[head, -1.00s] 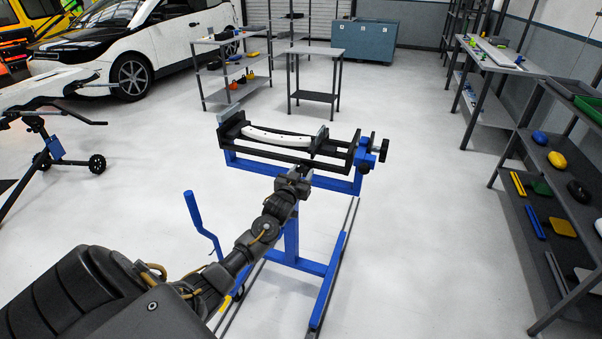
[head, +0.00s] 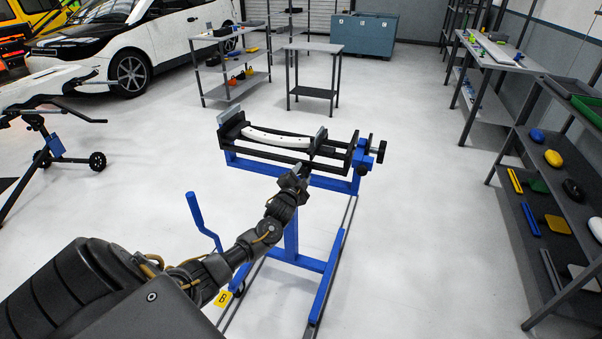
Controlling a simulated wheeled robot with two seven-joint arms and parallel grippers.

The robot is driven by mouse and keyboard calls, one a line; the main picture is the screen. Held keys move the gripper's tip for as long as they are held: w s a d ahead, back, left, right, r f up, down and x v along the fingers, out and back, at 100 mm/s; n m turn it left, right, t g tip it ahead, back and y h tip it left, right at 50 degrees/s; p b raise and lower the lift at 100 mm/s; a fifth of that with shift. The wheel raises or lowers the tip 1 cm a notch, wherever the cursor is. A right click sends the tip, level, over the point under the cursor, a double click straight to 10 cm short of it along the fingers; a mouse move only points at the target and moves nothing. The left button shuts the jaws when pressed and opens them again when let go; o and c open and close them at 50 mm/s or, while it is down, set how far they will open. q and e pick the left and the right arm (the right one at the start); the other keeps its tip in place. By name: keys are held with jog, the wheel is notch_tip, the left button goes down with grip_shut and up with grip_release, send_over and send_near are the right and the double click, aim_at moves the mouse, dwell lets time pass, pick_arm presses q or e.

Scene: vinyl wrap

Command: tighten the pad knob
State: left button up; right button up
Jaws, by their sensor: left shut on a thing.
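A blue stand (head: 291,230) carries a black clamp frame (head: 275,165) in the middle of the head view. A white curved part (head: 275,137) lies in it, between the left end plate and an upright black pad (head: 319,139). My left gripper (head: 303,171) is at the front rail below this pad, shut on a small dark thing that looks like the pad knob. The fingers and wrist mostly hide the knob. A larger black knob (head: 380,151) sits at the frame's right end, apart from the gripper. My right gripper is out of view.
A blue crank handle (head: 202,222) rises at the stand's left. A shelf rack (head: 556,215) with small coloured items stands at the right. A small table (head: 313,48) is behind the stand. The floor between stand and rack is clear.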

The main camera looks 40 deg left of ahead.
pick_arm(q)
jog(key=m+p, duration=0.1)
jog(key=m, duration=0.5)
jog(key=shift+f+p, duration=0.1)
jog(key=shift+p, duration=0.3)
jog(key=m+p, duration=0.1)
jog(key=m, duration=0.3)
jog(key=shift+f, duration=0.1)
jog(key=m, duration=0.2)
jog(key=shift+m+p, duration=0.4)
jog(key=m+p, duration=0.1)
jog(key=m, duration=0.2)
jog(key=shift+f+m, duration=0.1)
jog(key=shift+m, duration=0.2)
jog(key=m+p, duration=0.1)
jog(key=m, duration=0.2)
jog(key=shift+a+m, duration=0.1)
jog(key=shift+m, duration=0.2)
jog(key=m+p, duration=0.1)
jog(key=m, duration=0.2)
jog(key=shift+f+m+p, duration=0.1)
jog(key=shift+m+p, duration=0.2)
jog(key=shift+p, duration=0.05)
jog(key=shift+s+a+m, duration=0.1)
jog(key=shift+m, duration=0.5)
jog(key=shift+f, duration=0.1)
